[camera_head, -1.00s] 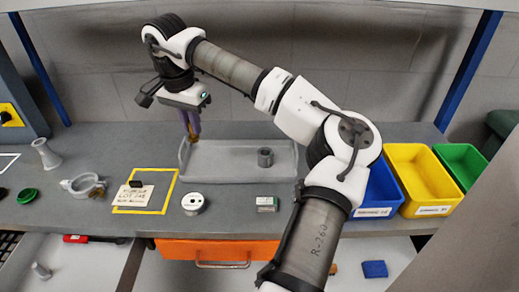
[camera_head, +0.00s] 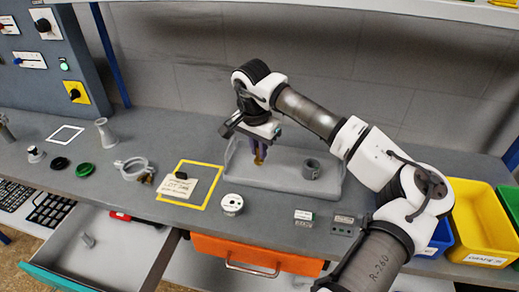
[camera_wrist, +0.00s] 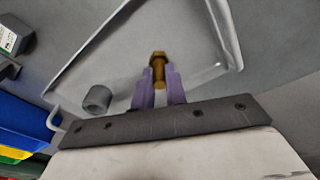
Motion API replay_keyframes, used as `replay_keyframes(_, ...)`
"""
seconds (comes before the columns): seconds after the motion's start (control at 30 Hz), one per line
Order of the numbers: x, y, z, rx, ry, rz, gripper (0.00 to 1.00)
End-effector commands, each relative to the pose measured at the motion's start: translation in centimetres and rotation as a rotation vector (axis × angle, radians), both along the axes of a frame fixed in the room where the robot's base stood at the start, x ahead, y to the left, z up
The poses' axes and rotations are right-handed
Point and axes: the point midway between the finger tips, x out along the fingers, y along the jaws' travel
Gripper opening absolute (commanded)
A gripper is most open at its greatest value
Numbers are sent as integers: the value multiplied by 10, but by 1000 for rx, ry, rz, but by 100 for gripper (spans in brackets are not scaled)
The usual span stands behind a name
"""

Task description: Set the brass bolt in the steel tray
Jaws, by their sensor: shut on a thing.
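My gripper (camera_head: 259,147) has purple fingers and is shut on the brass bolt (camera_head: 258,159). It points down over the left part of the steel tray (camera_head: 283,181). In the wrist view the bolt (camera_wrist: 158,68) sits upright between the fingertips (camera_wrist: 159,80), its head showing beyond them. The grey tray floor (camera_wrist: 185,40) lies behind it. I cannot tell whether the bolt touches the floor.
A grey hollow cylinder (camera_head: 311,169) stands in the tray's right part. Small labelled blocks (camera_head: 303,216) are in front. An orange drawer (camera_head: 255,255) is below.

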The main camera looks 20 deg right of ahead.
Motion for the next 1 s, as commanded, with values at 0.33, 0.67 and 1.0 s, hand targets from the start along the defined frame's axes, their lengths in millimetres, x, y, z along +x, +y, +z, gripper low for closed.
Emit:
replay_keyframes(0.33,0,0,-13,-1,-1,0,0)
replay_keyframes(0.67,0,0,-15,0,0,0,35)
replay_keyframes(1.0,0,0,-10,0,0,0,35)
